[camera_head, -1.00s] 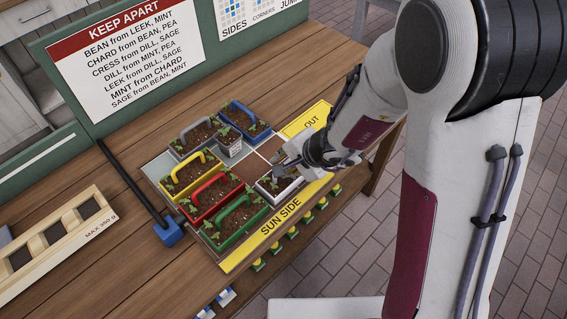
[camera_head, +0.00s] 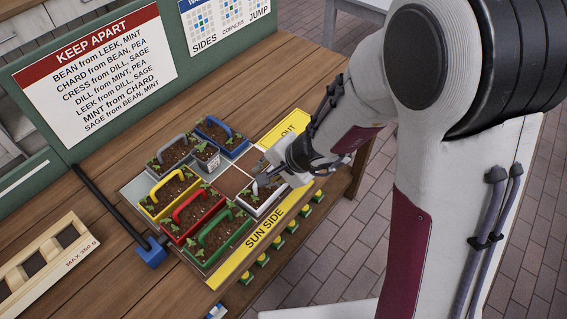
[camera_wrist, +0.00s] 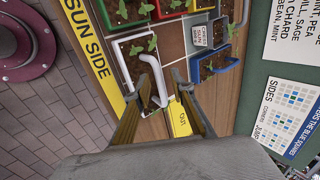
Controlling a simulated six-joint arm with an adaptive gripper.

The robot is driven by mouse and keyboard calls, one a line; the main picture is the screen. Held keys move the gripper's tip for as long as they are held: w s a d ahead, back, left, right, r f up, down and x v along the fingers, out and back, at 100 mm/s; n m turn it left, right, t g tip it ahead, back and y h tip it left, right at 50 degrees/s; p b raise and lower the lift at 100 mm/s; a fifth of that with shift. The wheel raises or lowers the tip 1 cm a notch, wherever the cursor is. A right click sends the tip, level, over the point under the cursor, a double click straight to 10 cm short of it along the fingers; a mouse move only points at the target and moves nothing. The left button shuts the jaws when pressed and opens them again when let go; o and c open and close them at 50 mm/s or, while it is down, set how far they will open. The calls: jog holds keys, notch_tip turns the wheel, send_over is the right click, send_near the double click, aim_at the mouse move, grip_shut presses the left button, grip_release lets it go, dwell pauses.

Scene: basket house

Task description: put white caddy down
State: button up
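The white caddy (camera_head: 271,205) stands upright on the board, in a cell along the yellow sun side strip, with soil and small seedlings in it. My gripper (camera_head: 269,179) is low over it, at its handle. In the wrist view, the white handle (camera_wrist: 154,78) lies between the two fingers of my gripper (camera_wrist: 160,78). The fingers stand apart, with a gap beside the handle on the right. The handle is nearer the left finger. Part of the caddy is hidden behind the fingers.
Green (camera_head: 222,236), red (camera_head: 195,216), yellow (camera_head: 166,195), grey (camera_head: 167,157) and blue (camera_head: 228,137) caddies share the board. A small labelled pot (camera_head: 207,159) stands near the blue one. The brown cell behind the white caddy looks empty. The yellow OUT strip (camera_head: 283,130) is clear.

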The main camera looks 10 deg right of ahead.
jog(key=v, duration=0.9)
jog(key=shift+r, duration=0.15)
dwell(0.5)
jog(key=shift+d, duration=0.1)
jog(key=shift+s+r, duration=0.1)
dwell(0.7)
jog(key=s+d+r+n+h, duration=0.2)
jog(key=s+d+r+n, duration=0.2)
jog(key=s+d+r, duration=0.2)
jog(key=s+d+r+n+h, duration=0.2)
jog(key=s+d+r+n, duration=0.3)
jog(key=s, duration=0.6)
jog(key=shift+d+r+t+h, duration=0.4)
jog(key=shift+d+r, duration=0.15)
jog(key=shift+d, duration=0.1)
